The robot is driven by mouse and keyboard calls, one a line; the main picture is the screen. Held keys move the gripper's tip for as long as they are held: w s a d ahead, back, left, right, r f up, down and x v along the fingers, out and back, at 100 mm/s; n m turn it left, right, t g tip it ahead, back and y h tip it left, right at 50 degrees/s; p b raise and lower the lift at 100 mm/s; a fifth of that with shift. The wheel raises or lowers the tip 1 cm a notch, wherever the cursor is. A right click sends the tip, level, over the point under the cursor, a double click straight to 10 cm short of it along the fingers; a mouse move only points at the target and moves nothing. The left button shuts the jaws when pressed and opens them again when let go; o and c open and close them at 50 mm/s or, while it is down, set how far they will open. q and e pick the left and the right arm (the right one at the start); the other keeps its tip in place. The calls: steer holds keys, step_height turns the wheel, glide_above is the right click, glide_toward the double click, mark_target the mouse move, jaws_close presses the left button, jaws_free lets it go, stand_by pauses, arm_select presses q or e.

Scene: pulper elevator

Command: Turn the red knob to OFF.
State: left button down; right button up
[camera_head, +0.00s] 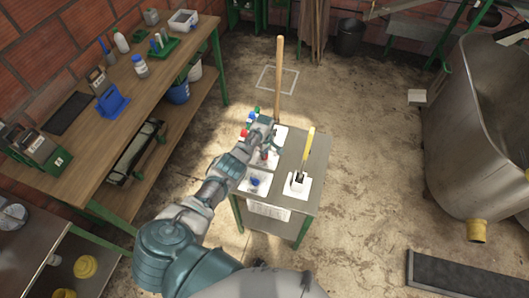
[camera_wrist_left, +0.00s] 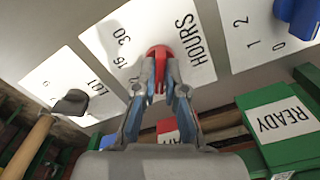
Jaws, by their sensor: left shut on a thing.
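The red knob (camera_wrist_left: 158,52) sits on a white plate (camera_wrist_left: 115,48) marked HOURS, with 30 and 15 legible in the left wrist view. No OFF mark can be read there, and I cannot tell which mark the knob points to. My left gripper (camera_wrist_left: 160,88) is shut on the red knob, with a finger on each side of it. In the head view my left gripper (camera_head: 268,150) is over the small cabinet, and the red knob (camera_head: 265,156) shows only in part beside it. My right gripper is not in view.
A black knob (camera_wrist_left: 70,103) and a blue knob (camera_wrist_left: 298,16) flank the red one on their own plates. A green READY block (camera_wrist_left: 282,122) is close by. A yellow-handled lever (camera_head: 308,150) and a tall wooden handle (camera_head: 279,80) rise from the cabinet (camera_head: 311,172).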

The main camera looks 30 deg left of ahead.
arm_select(q)
steer(key=shift+s+d+f, duration=0.1)
steer(key=shift+s+f, duration=0.15)
steer(key=c, duration=1.4)
jaws_free()
steer(key=shift+o, duration=0.8)
steer(key=shift+w, duration=0.15)
steer(key=shift+w+r, duration=0.1)
step_height(320, 180, up, 12)
